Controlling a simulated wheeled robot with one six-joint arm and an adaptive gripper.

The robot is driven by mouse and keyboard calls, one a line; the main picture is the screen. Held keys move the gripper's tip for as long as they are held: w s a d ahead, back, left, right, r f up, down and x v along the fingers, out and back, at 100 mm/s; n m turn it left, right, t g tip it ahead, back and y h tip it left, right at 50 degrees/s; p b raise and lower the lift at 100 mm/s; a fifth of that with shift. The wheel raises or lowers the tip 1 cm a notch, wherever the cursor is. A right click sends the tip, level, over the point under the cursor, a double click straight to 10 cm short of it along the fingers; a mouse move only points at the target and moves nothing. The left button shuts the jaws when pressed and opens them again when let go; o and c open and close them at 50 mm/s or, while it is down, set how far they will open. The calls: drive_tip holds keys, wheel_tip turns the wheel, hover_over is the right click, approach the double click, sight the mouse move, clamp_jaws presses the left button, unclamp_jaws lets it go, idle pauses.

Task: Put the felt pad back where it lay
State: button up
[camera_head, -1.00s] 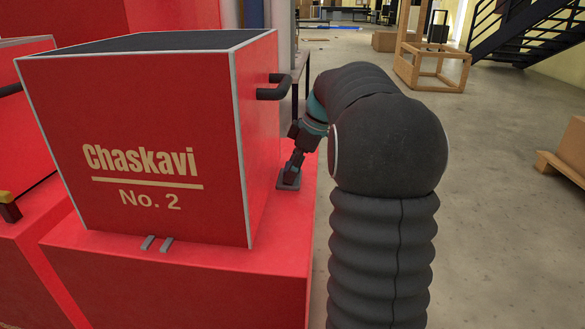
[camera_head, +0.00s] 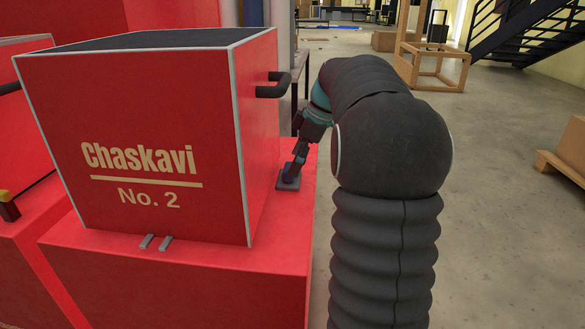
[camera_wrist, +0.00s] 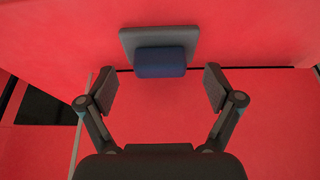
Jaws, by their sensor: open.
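The felt pad (camera_wrist: 160,62) looks like a dark blue block on a flat grey slab. In the head view the pad (camera_head: 288,184) lies on the red ledge, to the right of the red Chaskavi No. 2 box (camera_head: 140,130). My gripper (camera_wrist: 160,78) is open in the wrist view, with one finger to each side of the block's near end and clear gaps between. In the head view my gripper (camera_head: 297,158) is just above the pad, partly blurred into it by distance. No object is between the fingers apart from the pad's blue part near the tips.
The red ledge (camera_head: 180,280) carries the box, which has a dark handle (camera_head: 273,86) close to my arm. Floor at the right is open, with a wooden frame (camera_head: 432,68) farther back.

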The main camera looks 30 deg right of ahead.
drive_tip(key=v, duration=0.9)
